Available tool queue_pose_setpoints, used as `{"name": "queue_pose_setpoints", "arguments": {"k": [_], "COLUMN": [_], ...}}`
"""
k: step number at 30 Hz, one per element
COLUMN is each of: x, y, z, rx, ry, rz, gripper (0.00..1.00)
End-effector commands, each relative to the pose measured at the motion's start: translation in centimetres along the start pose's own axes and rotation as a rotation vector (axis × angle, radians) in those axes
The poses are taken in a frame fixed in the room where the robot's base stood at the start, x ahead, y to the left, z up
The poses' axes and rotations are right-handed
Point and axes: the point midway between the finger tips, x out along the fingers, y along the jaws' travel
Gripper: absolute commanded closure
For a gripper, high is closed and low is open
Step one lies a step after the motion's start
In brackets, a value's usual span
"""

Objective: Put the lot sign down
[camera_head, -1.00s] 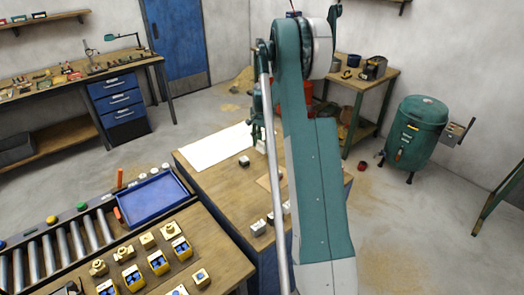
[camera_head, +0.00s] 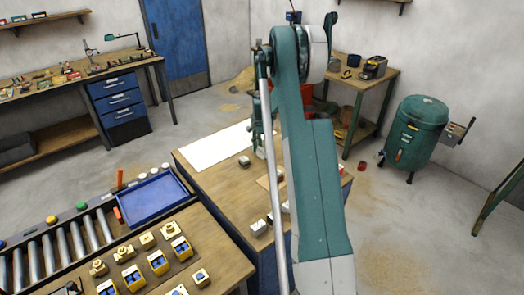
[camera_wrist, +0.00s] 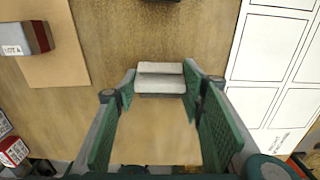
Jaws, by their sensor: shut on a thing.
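The lot sign (camera_wrist: 160,78) is a small grey-white block with a ridge along it, seen from above in the wrist view. My gripper (camera_wrist: 160,85) is shut on it, with a green-padded finger at each side. Its lettering does not show from here. Below it is the wooden table top (camera_wrist: 110,30); I cannot tell whether the sign touches the wood. In the head view my gripper (camera_head: 262,145) is over the middle table, right of the white sheet (camera_head: 215,148), and the arm hides part of the area.
A block marked LOT A (camera_wrist: 20,38) stands on a tan mat (camera_wrist: 50,65). The gridded white sheet (camera_wrist: 275,60) is close on the right. In the head view, another small block (camera_head: 244,160) sits near the sheet's edge.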

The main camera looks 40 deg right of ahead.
Motion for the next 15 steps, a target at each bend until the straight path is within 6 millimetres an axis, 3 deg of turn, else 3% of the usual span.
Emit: {"name": "queue_pose_setpoints", "arguments": {"k": [2,3,5,15], "x": [0.29,0.21,0.18,0.13], "y": [0.00,0.00,0.00,0.00], "z": [0.00,-0.01,0.00,0.00], "rx": [0.000,0.000,0.000,0.000], "ry": [0.000,0.000,0.000,0.000], "rz": [0.000,0.000,0.000,0.000], "gripper": [0.73,0.55,0.47,0.46]}}
